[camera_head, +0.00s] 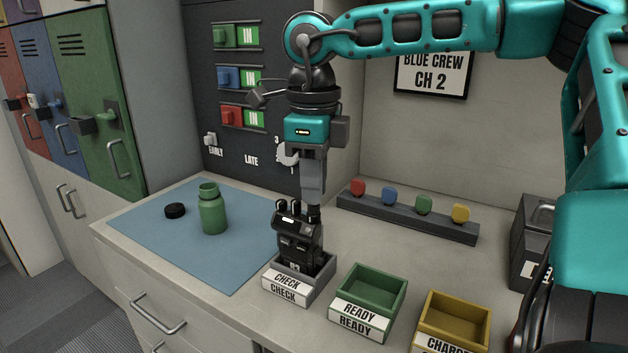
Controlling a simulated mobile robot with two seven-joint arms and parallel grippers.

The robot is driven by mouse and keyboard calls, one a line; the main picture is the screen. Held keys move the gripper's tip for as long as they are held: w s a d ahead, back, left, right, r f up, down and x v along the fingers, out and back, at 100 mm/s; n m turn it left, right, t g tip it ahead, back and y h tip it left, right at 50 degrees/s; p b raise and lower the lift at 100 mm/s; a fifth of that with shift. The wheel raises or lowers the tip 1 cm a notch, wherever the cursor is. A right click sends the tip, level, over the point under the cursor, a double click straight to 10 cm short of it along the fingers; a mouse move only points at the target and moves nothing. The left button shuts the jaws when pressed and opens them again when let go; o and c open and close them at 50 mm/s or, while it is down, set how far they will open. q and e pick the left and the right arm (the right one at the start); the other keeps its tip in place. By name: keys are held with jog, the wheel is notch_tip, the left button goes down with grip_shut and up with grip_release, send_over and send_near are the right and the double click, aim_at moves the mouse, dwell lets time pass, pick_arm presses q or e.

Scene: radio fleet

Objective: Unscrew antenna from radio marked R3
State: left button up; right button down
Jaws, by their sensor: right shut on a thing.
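A black radio (299,243) stands upright in the grey CHECK tray (323,287) at the counter's front edge. It has small knobs on top and a pale label low on its front, too small to read surely. My right gripper (313,202) points straight down over the radio's right side. It is shut on the radio's black antenna (314,215), of which only a short dark length shows below the fingers. The rest of the antenna is hidden by the gripper. My left gripper is out of view.
A green bottle (213,212) and a black cap (175,210) sit on the blue mat (170,240). Green READY (391,301) and yellow CHARGE (478,314) trays stand to the right. A rack (405,217) of coloured knobs lies behind; a switch panel (220,130) stands at back left.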

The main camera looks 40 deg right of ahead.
jog(key=shift+r+n+p, duration=0.1)
jog(key=shift+n+p, duration=0.2)
jog(key=shift+n, duration=2)
jog(key=shift+n+p, duration=0.5)
jog(key=shift+n, duration=1.8)
